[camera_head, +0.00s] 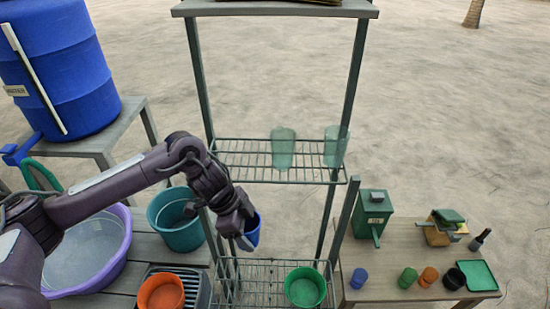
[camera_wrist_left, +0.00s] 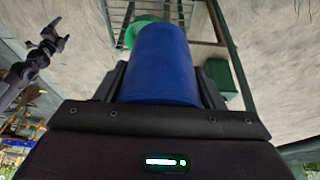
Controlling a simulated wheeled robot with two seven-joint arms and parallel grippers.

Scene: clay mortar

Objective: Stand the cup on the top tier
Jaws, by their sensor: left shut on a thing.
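A blue cup (camera_head: 251,232) is held by my left gripper (camera_head: 240,228), which is shut on it. The cup hangs in front of the rack, between the heights of its two wire tiers. In the left wrist view the blue cup (camera_wrist_left: 165,65) fills the middle between the fingers. The upper wire tier (camera_head: 230,160) holds two clear green glasses (camera_head: 283,148) (camera_head: 335,147) at its middle and right; its left part is bare. The lower wire tier (camera_head: 258,272) holds a green cup (camera_head: 305,287). My right gripper (camera_wrist_left: 57,33) shows only in the left wrist view, with its fingers apart and empty.
A board (camera_head: 275,9) tops the rack, above the wire tiers; rack posts (camera_head: 200,80) (camera_head: 354,75) stand at both sides. At left are a blue barrel (camera_head: 60,70), teal bucket (camera_head: 177,222), purple basin (camera_head: 119,255) and orange cup (camera_head: 161,291). A side table (camera_head: 400,262) with several small items stands right.

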